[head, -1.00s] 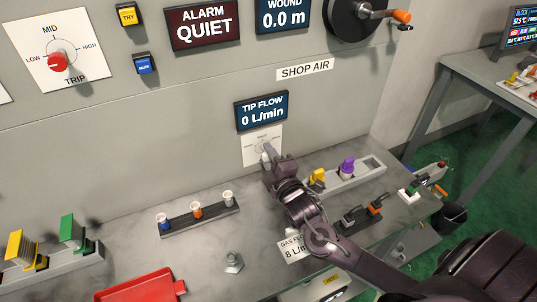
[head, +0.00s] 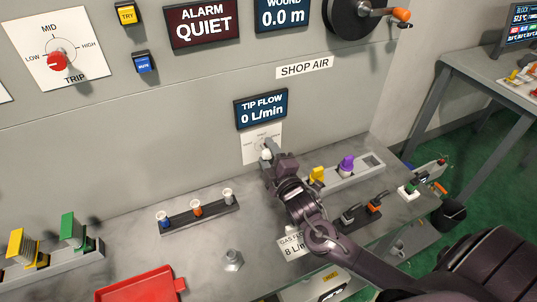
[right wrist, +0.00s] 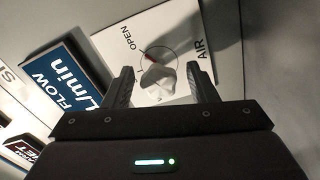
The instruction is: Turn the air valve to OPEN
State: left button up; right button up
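The air valve is a white knob (right wrist: 158,82) on a white plate (right wrist: 122,32) printed OPEN and AIR, with a red mark near the knob's upper edge in the right wrist view. In the head view its plate (head: 253,151) is on the grey wall panel under the TIP FLOW display (head: 261,109), which reads 0 L/min. My right gripper (right wrist: 162,87) is open, with one dark finger on each side of the knob and visible gaps. In the head view the right gripper (head: 268,153) partly hides the knob. My left gripper is not in view.
On the bench below are a rack with several small fittings (head: 198,216), a hex bolt (head: 233,260), a red tray (head: 140,287) and a grey holder with yellow and purple pieces (head: 371,165). A SHOP AIR label (head: 304,68) is above right. The panel around the valve is flat.

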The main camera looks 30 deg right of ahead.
jog(key=s+b, duration=0.1)
jog(key=s, duration=0.5)
jog(key=shift+s+a+f+b, duration=0.1)
jog(key=shift+s+a+b, duration=0.1)
jog(key=shift+s+b, duration=0.15)
jog(key=shift+s, duration=0.55)
jog(key=shift+r, duration=0.25)
